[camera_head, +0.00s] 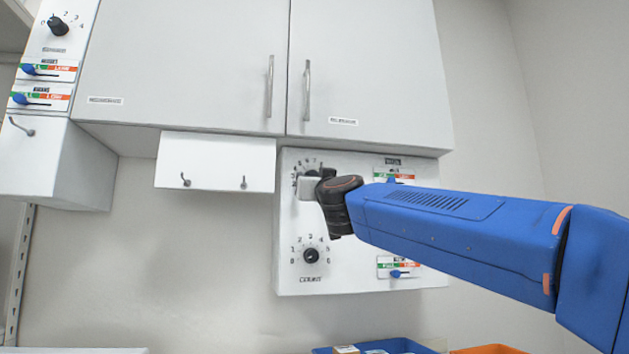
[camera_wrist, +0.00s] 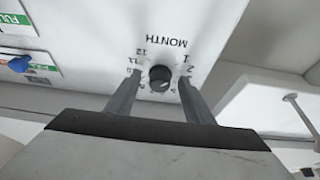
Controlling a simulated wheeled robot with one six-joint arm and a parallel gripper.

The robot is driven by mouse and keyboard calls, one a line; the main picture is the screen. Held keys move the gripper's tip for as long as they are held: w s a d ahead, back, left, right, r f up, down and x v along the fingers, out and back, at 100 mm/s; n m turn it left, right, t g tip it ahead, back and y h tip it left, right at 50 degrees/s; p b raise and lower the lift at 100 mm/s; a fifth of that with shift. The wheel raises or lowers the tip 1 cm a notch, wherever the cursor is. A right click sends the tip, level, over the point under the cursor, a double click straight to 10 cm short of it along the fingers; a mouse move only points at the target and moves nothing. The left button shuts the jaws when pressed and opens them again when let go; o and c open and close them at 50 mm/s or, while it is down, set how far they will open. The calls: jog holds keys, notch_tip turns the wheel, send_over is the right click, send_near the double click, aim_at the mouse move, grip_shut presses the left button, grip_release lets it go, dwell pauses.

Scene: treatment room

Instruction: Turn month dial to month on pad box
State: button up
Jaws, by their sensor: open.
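The month dial (camera_wrist: 160,78) is a round dark knob on a white panel, with MONTH and a ring of numbers around it, seen upside down in the wrist view. My gripper (camera_wrist: 160,84) is open, with one finger on each side of the knob. I cannot tell whether the fingers touch it, nor which number it points to. In the head view my gripper (camera_head: 308,187) is at the upper dial of the panel (camera_head: 345,225) and hides most of it. I cannot make out a pad box with a month on it in either view.
A lower dial (camera_head: 311,256) sits below on the same panel. A blue-knobbed slider (camera_head: 397,274) is at its lower right. White cupboards (camera_head: 190,65) hang above, and a plate with hooks (camera_head: 215,163) is to the left. A blue bin (camera_head: 390,346) holding small boxes is below.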

jog(key=c, duration=1)
jog(key=shift+c, duration=0.2)
jog(key=shift+m, duration=0.5)
jog(key=m+g+h, duration=0.1)
jog(key=m+h, duration=0.1)
jog(key=m, duration=0.5)
jog(key=r+m+g+h, duration=0.1)
jog(key=m+h, duration=0.2)
jog(key=m, duration=0.5)
jog(key=a+m+g+h, duration=0.1)
jog(key=m+g+h, duration=0.1)
jog(key=m, duration=0.6)
jog(key=shift+s+a+r+h, duration=0.1)
jog(key=shift+s+r+h, duration=0.1)
jog(key=shift+h, duration=0.3)
